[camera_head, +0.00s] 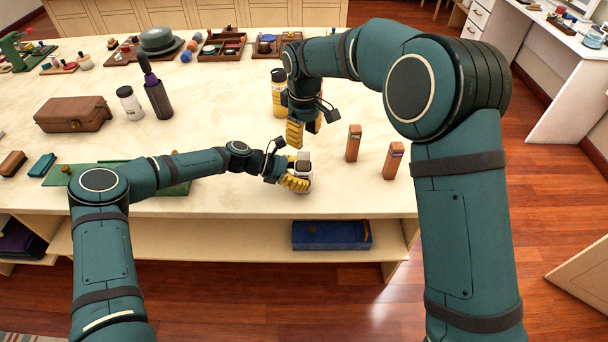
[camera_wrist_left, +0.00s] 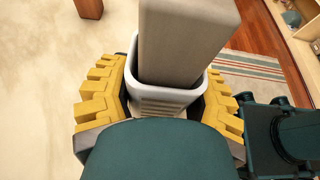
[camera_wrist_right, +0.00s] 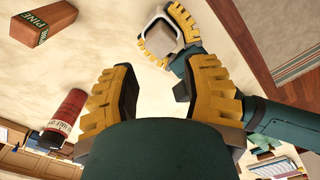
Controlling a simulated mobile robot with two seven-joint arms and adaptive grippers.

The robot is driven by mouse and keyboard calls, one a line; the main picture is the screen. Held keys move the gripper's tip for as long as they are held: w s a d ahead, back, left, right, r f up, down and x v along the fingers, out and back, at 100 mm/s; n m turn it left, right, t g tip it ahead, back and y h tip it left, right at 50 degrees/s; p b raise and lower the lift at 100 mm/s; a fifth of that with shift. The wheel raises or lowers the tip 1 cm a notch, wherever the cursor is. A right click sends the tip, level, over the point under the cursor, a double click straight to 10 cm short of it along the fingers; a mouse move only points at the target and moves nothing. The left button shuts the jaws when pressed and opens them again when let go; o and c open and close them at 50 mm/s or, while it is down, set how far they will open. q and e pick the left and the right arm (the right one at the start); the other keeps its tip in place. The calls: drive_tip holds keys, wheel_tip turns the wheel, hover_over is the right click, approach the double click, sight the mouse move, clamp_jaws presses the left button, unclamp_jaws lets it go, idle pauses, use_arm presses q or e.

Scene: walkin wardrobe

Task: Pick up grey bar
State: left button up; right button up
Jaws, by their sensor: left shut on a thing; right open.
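The grey bar (camera_head: 304,157) stands upright in a small white cup (camera_head: 304,186) near the table's front edge. My left gripper (camera_head: 298,182) is shut on the cup. In the left wrist view its yellow fingers flank the white cup (camera_wrist_left: 165,103), and the grey bar (camera_wrist_left: 183,40) rises out of it. My right gripper (camera_head: 304,132) is open and empty, pointing down just behind and above the bar. In the right wrist view its fingers (camera_wrist_right: 162,90) are spread apart. The bar's top (camera_wrist_right: 160,38) shows beyond them, and the bar's lower part is hidden in the cup.
Two upright brown blocks with labels, one nearer the back (camera_head: 353,143) and one at the right (camera_head: 393,161), stand right of the cup. A yellow bottle (camera_head: 279,92) stands close behind my right gripper. A blue tray (camera_head: 331,235) lies on the lower shelf.

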idle(0.3)
drive_tip(key=o, duration=0.4)
drive_tip(key=shift+a, duration=0.1)
drive_tip(key=shift+o, duration=0.2)
drive_tip(key=a+t+y, duration=0.4)
drive_tip(key=a, duration=0.5)
drive_tip(key=m+t+h, duration=0.4)
drive_tip(key=m+t, duration=0.5)
drive_tip(key=m, duration=0.2)
approach(304, 160)
drive_tip(key=shift+t, duration=0.3)
drive_tip(key=x, duration=1)
drive_tip(key=shift+w+f, duration=0.25)
drive_tip(key=shift+f, duration=0.1)
